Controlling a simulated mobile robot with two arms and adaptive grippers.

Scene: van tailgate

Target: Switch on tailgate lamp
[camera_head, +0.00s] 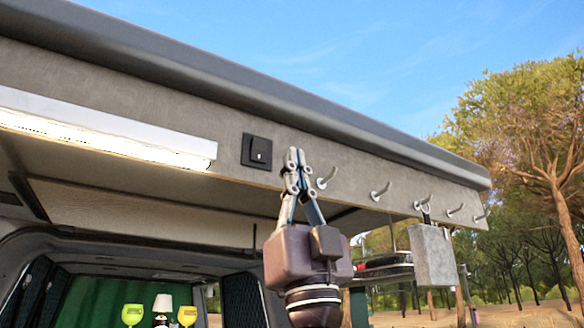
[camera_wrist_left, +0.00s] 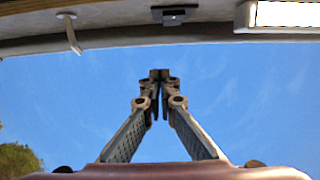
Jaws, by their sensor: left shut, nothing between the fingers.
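The tailgate lamp (camera_head: 110,131) is a long white strip under the tailgate edge at the left of the head view. Its lower face glows bright, and it also shows lit in the left wrist view (camera_wrist_left: 285,15). A small black square switch (camera_head: 257,152) sits on the grey panel just right of the lamp; it also shows at the top of the left wrist view (camera_wrist_left: 174,15). My left gripper (camera_head: 294,157) points upward, shut and empty, its tips just right of the switch in the head view. In the left wrist view, sky shows between the fingertips (camera_wrist_left: 159,76) and the switch. My right gripper is out of view.
Several metal hooks (camera_head: 380,191) stick out along the panel to the right of my left gripper. A grey bag-like thing (camera_head: 433,256) hangs from one. Below, inside the van, stand two glasses (camera_head: 132,315) and a small lamp (camera_head: 162,302). Open sky lies above.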

